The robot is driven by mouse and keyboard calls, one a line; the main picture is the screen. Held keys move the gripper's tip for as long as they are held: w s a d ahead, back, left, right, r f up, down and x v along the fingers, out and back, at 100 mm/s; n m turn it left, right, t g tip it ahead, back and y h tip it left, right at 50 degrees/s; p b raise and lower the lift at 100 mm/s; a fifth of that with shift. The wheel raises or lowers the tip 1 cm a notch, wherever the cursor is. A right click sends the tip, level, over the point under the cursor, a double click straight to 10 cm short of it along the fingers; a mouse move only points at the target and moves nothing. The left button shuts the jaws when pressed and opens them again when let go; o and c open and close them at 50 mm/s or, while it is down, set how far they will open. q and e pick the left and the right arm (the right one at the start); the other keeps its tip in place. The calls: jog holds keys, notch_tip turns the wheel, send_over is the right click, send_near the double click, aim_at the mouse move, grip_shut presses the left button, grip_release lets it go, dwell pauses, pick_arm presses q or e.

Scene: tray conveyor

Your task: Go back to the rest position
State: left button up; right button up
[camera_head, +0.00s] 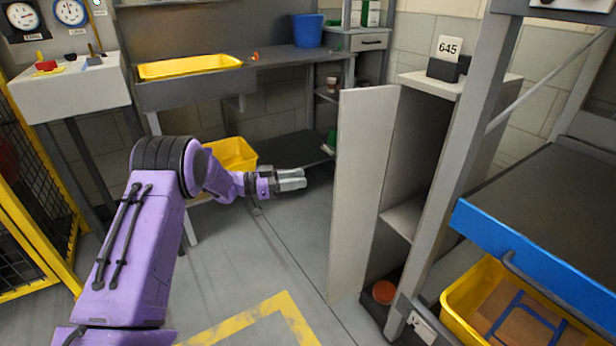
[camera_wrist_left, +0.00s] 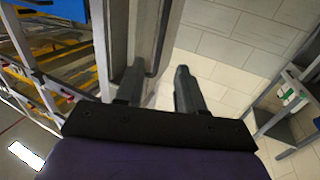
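My left arm (camera_head: 140,240) is purple and reaches in from the left. Its grey gripper (camera_head: 290,180) points to the right, in the air between the yellow bin and the open cabinet door. In the left wrist view the two dark fingers of the left gripper (camera_wrist_left: 158,85) stand apart with nothing between them. My right gripper is in neither view.
An open pale cabinet door (camera_head: 360,190) stands just right of the gripper. A workbench (camera_head: 185,92) with a yellow tray (camera_head: 190,67) and a blue bucket (camera_head: 308,31) is behind. A yellow bin (camera_head: 232,152) is behind the forearm. The floor (camera_head: 270,255) below is clear.

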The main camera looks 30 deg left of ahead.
pick_arm(q)
jog(key=shift+f, duration=0.1)
dwell(0.4)
notch_tip(320, 180, down, 11)
jog(key=s+n+t+y, duration=0.2)
jog(key=n+t+y, duration=0.3)
jog(key=n+y, duration=0.6)
jog(key=s+d+f+n+g+y, duration=0.3)
jog(key=s+f+g, duration=0.1)
jog(key=s+f, duration=0.55)
jog(key=s+d+f+n+g+y, duration=0.25)
jog(key=s+d+f+g, duration=0.2)
jog(key=s+f, duration=0.5)
jog(key=s+d+g, duration=0.2)
jog(key=s+g, duration=0.1)
jog(key=s, duration=0.7)
jog(key=s+d+g, duration=0.2)
jog(key=s+g, duration=0.1)
jog(key=s, duration=0.7)
notch_tip(320, 180, up, 17)
jog(key=p, duration=1.8)
jog(key=shift+a, duration=0.3)
